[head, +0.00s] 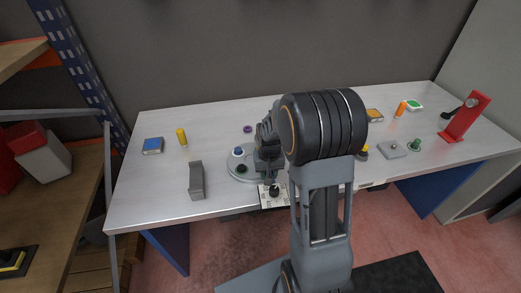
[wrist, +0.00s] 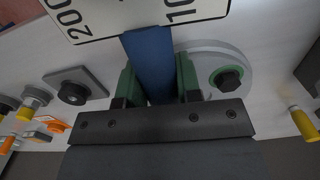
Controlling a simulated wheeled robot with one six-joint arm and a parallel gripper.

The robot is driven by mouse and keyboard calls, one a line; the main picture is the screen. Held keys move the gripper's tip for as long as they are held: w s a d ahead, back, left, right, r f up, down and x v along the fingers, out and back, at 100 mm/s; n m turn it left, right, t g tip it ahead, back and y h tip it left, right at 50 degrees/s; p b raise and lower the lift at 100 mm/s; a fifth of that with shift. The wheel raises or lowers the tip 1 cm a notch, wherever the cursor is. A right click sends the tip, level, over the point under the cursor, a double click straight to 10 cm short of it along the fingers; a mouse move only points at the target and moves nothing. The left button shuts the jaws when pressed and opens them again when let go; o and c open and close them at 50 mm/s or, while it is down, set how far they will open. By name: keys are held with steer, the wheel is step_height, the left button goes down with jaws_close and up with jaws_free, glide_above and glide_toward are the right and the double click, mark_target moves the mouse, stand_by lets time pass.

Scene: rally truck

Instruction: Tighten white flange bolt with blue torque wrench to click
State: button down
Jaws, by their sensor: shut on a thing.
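In the wrist view my gripper (wrist: 155,85) is shut on a blue bar (wrist: 151,62), which looks like the torque wrench. Its green fingers press on both sides, and the bar's far end overlaps the edge of a white number plate (wrist: 135,18). A round grey flange (wrist: 238,58) lies beside the fingers, with a dark bolt on a green base (wrist: 228,79). In the head view the flange (head: 233,173) shows a white-and-blue bolt (head: 238,152) and a green-and-black one (head: 241,168). My arm covers its right side. The wrench's working end and its contact with any bolt are hidden.
A grey stand (head: 196,180), a yellow cylinder (head: 182,137) and a blue box (head: 152,145) are on the left of the table. The front left is clear.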

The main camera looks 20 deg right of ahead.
steer(key=shift+d+r+n, duration=0.1)
steer(key=shift+d+n, duration=0.4)
steer(key=shift+d, duration=0.35)
steer(key=c, duration=1.4)
jaws_free()
steer(key=shift+s, duration=0.1)
jaws_close()
steer(key=shift+d+r+p, duration=0.1)
steer(key=shift+d+p, duration=0.15)
steer(key=shift+p, duration=0.05)
